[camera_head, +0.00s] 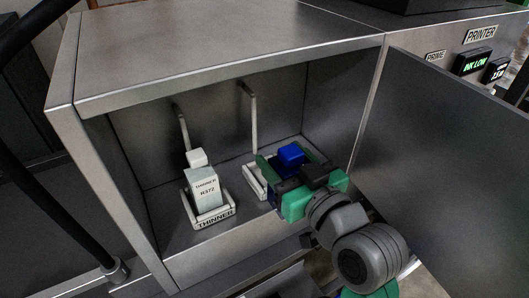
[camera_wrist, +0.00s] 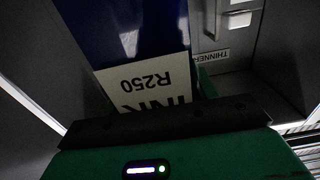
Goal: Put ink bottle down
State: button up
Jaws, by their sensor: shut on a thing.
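The ink bottle (camera_wrist: 140,35) is dark blue with a white label reading INK R250. In the head view its blue cap (camera_head: 290,156) shows just beyond my gripper, and most of its body is hidden. My gripper (camera_head: 282,172) is green and dark, inside the open cabinet on the right side, and shut on the ink bottle. The bottle is over or in the right white tray (camera_head: 255,178); I cannot tell whether it touches the tray floor.
A white thinner bottle (camera_head: 203,186) labelled R372 stands in the left tray, marked THINNER (camera_head: 216,219). Two thin upright pipes (camera_head: 249,115) rise behind the trays. The open cabinet door (camera_head: 450,165) is at right. A printer panel (camera_head: 475,62) shows INK LOW.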

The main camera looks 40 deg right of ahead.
jog(key=w+d+f+p, duration=0.1)
jog(key=w+d+f, duration=0.1)
jog(key=w, duration=0.3)
jog(key=w+d+f+p, duration=0.1)
jog(key=w+d+f, duration=0.1)
jog(key=w+d, duration=0.2)
jog(key=shift+w+f, duration=0.25)
jog(key=shift+w, duration=0.95)
jog(key=shift+f+b, duration=0.25)
jog(key=shift+b, duration=0.05)
jog(key=o, duration=1.4)
jog(key=shift+r, duration=0.1)
jog(key=shift+c, duration=0.2)
jog(key=shift+r, duration=0.1)
